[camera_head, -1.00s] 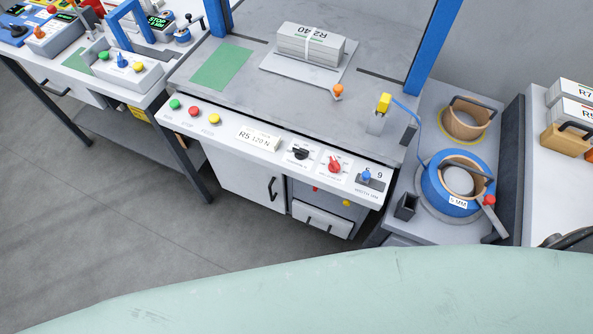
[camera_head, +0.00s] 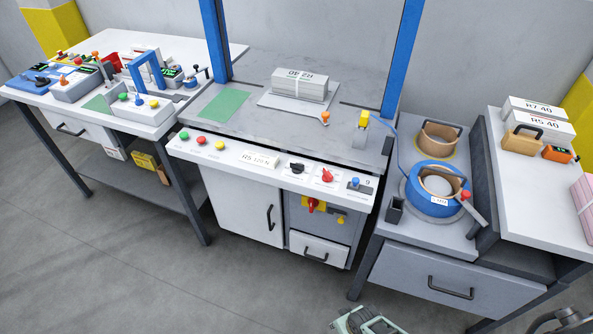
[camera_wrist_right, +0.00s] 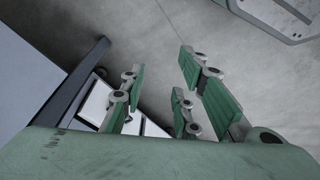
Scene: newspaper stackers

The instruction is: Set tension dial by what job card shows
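The job card (camera_head: 260,161) is a small white card on the front panel of the middle bench. It reads "R5 120 N". To its right are a black knob (camera_head: 296,168), a red knob (camera_head: 327,176) and a blue-topped slider (camera_head: 355,182). The small print by the knobs is too small to read, so I cannot tell which one is the tension dial. My right gripper (camera_wrist_right: 160,98) is open and empty over the floor in the right wrist view. Part of a green gripper (camera_head: 366,320), likely my right one, shows at the bottom of the head view, well below the panel. My left gripper is not in view.
Green, red and yellow buttons (camera_head: 202,141) are left of the card. A red switch (camera_head: 313,205) sits below the panel. A strapped bundle (camera_head: 299,84) lies on the bench top. A blue strap reel (camera_head: 432,204) stands right. The floor in front is clear.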

